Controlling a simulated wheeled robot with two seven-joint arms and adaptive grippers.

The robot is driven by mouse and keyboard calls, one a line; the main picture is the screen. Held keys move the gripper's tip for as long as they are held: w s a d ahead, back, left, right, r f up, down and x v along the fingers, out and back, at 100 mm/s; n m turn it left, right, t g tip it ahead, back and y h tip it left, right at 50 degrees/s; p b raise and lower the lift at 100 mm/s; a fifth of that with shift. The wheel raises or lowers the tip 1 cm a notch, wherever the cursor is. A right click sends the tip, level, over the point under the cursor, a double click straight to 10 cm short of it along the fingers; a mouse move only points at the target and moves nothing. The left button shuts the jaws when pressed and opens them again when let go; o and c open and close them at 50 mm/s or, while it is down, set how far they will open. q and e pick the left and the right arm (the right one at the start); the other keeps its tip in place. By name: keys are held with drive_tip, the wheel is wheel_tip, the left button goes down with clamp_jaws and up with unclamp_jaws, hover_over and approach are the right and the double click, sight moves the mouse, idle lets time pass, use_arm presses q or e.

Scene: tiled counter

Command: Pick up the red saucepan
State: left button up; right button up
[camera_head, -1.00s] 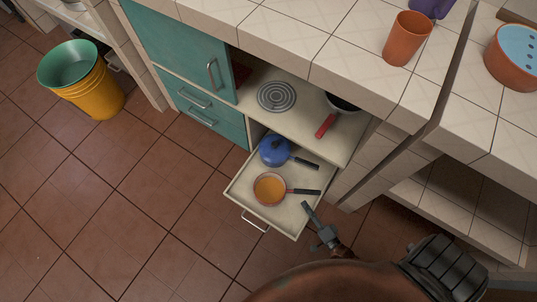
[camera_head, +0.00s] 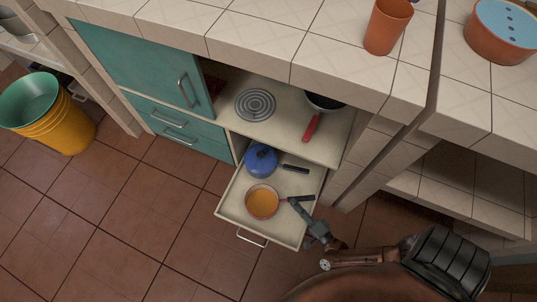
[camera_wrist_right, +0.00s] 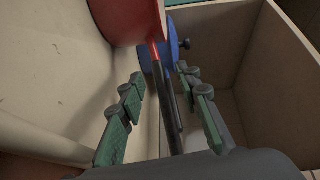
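The red saucepan (camera_head: 262,202), with an orange inside and a dark handle, sits in the open drawer (camera_head: 231,217). In the right wrist view its red side (camera_wrist_right: 125,20) is at the top, and its handle runs down between the fingers. My right gripper (camera_head: 294,203) is over the drawer's right side, at the handle. In the wrist view the right gripper (camera_wrist_right: 160,76) is open, with a finger on each side of the handle and gaps visible. My left gripper is not in view.
A blue lidded pot (camera_head: 261,160) sits behind the saucepan in the drawer; its blue side (camera_wrist_right: 172,50) shows close behind in the wrist view. A dark pan with a red handle (camera_head: 311,127) is on the shelf above. The drawer walls are close to my right gripper.

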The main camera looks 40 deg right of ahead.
drive_tip(key=shift+w+d+f+b, duration=0.1)
drive_tip(key=shift+w+b, duration=0.05)
drive_tip(key=shift+w, duration=0.45)
drive_tip(key=shift+w+f+b, duration=0.1)
drive_tip(key=shift+w+b, duration=0.05)
drive_tip(key=shift+w, duration=0.45)
drive_tip(key=shift+c, duration=0.4)
clamp_jaws()
drive_tip(key=shift+r, duration=0.1)
